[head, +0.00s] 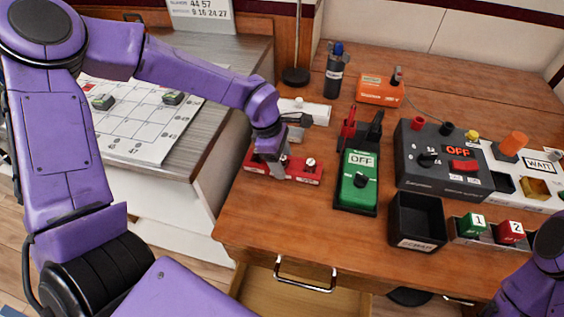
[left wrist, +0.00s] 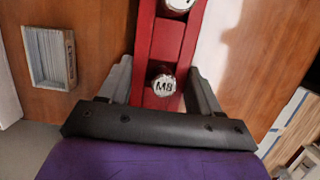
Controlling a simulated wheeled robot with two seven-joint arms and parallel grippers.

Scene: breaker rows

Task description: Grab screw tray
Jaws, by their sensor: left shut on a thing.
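The red screw tray (head: 302,177) lies at the left edge of the wooden bench, with a silver screw head (head: 311,162) standing near its right end. My left gripper (head: 278,166) reaches down over the tray and is shut on it. In the left wrist view, the red tray (left wrist: 166,45) runs between the two grey fingers, and a screw head marked M8 (left wrist: 164,84) shows in it. I cannot tell whether the tray is lifted off the bench. Part of my right arm shows at the lower right, but its gripper is out of view.
A green meter (head: 357,182) marked OFF stands right of the tray, and a white block (head: 305,110) lies behind it. A black bin (head: 416,219) and a dark control box (head: 444,160) stand farther right. An open drawer (head: 290,298) is below the bench front.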

